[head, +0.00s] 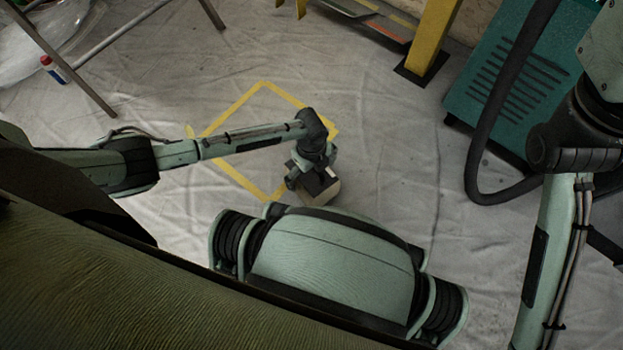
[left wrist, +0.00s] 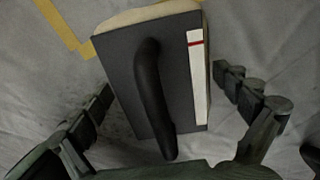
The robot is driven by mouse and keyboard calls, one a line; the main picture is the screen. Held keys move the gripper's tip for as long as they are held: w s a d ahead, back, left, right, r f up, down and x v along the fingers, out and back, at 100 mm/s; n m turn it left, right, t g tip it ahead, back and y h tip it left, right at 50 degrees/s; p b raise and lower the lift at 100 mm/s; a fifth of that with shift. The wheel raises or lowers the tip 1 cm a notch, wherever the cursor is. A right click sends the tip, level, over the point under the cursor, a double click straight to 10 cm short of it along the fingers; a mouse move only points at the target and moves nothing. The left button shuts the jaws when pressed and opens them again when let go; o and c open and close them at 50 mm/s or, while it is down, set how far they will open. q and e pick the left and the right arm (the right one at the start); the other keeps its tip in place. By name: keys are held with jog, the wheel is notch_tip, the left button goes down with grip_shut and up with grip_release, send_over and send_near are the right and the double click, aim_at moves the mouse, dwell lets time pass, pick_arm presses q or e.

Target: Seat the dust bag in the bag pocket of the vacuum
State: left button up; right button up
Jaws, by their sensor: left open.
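The dust bag, as far as I can tell, is a pale cream block under a dark grey plate with a black bar handle (left wrist: 150,95) and a white strip with a red line. In the head view, the bag (head: 322,191) is on the floor below my left gripper (head: 312,178), partly hidden by it. In the left wrist view, the fingers of my left gripper (left wrist: 163,85) are spread to either side of the plate and handle, apart from each other. I cannot make out a vacuum or its bag pocket for certain. My right gripper is out of view.
A yellow taped outline (head: 235,107) lies on the creased sheet around the bag's area. A teal slotted cabinet (head: 520,85) with a thick black hose (head: 475,170) stands right. A yellow post (head: 430,45) stands behind. A small bottle (head: 53,68) lies far left.

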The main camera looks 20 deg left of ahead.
pick_arm(q)
jog(key=shift+r, duration=0.1)
jog(key=c, duration=1.1)
